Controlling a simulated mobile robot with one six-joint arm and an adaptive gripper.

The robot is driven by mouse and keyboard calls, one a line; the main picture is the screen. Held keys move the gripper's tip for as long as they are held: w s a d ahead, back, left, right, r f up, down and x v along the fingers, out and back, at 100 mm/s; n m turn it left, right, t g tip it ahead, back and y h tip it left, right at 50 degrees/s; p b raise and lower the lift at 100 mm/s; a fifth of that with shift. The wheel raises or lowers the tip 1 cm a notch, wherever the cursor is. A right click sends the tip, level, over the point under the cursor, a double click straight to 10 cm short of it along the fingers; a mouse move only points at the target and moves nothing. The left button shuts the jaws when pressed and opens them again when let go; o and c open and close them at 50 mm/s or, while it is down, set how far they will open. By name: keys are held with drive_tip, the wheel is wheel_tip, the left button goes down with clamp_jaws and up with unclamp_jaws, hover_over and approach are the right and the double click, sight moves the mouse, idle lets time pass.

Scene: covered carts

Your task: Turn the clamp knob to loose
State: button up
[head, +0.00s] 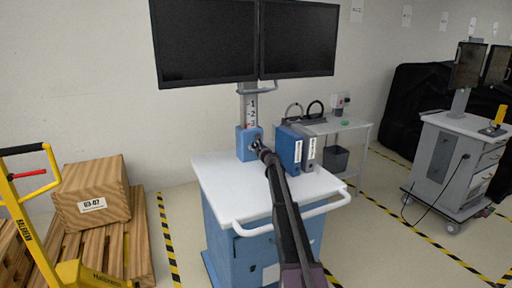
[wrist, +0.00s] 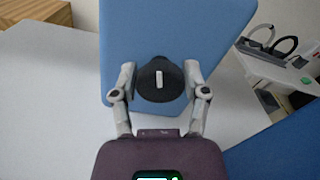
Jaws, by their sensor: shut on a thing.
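The clamp knob (wrist: 160,92) is a round black knob with a white bar mark, on the front of the blue clamp block (wrist: 205,30). The bar stands nearly upright in the wrist view. My gripper (wrist: 160,82) has one finger on each side of the knob and is shut on it. In the head view the blue clamp block (head: 241,143) sits at the foot of a grey post (head: 249,103) with a numbered scale. There my arm hides most of the knob and gripper.
Two dark monitors (head: 205,42) stand above the post. A side shelf (head: 350,127) is behind. A pallet with a wooden box (head: 95,185) is at the left.

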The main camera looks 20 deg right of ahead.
drive_tip(key=n, duration=0.5)
drive_tip(key=shift+w, duration=0.1)
drive_tip(key=n, duration=0.5)
drive_tip(key=shift+a+f, duration=0.1)
drive_tip(key=n, duration=0.5)
drive_tip(key=shift+f, duration=0.1)
drive_tip(key=n, duration=0.5)
drive_tip(key=shift+f+b, duration=0.1)
drive_tip(key=shift+b, duration=0.2)
drive_tip(key=o, duration=1.2)
drive_tip(key=shift+c, duration=0.2)
